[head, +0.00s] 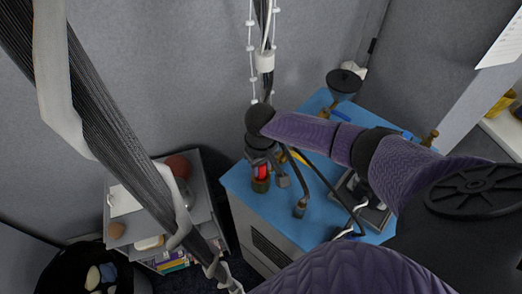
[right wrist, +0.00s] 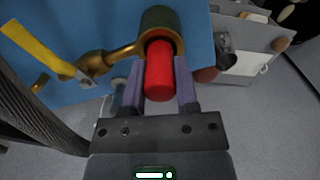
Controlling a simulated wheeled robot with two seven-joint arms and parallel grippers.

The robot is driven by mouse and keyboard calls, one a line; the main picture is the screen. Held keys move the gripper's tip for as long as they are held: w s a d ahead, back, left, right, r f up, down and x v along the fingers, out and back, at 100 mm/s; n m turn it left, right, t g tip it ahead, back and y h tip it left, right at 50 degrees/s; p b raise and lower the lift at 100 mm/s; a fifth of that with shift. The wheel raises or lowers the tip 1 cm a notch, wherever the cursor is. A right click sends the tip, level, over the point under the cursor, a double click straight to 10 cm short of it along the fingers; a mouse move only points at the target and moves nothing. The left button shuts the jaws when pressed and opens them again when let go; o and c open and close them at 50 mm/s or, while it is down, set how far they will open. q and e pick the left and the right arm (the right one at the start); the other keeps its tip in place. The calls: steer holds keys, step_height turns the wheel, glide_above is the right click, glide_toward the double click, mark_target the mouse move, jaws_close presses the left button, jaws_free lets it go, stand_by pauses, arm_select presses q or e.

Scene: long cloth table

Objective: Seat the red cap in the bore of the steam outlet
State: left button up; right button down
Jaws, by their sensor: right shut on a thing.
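The red cap (right wrist: 159,75) is between the two fingers of my right gripper (right wrist: 160,92), which is shut on it. The steam outlet (right wrist: 158,18) is a brass-brown cylinder with a dark open bore. The far end of the cap lies at the mouth of this bore; I cannot tell how deep it sits. In the head view the red cap (head: 262,172) shows below my right gripper (head: 262,160), directly above the outlet (head: 260,186) near the left edge of the blue tabletop. My left gripper is not in view.
A brass side pipe (right wrist: 118,56) and a yellow strip (right wrist: 35,45) lie beside the outlet. A dark funnel-like thing (head: 343,82) stands at the back of the blue table (head: 238,182). A grey shelf (head: 200,212) with several items stands to the left, beyond a gap.

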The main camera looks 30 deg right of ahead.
steer(key=shift+f+b, duration=0.6)
steer(key=shift+f, duration=0.4)
steer(key=shift+c, duration=1.4)
jaws_free()
step_height(320, 180, up, 10)
steer(key=shift+r+p, duration=0.1)
steer(key=shift+p, duration=0.55)
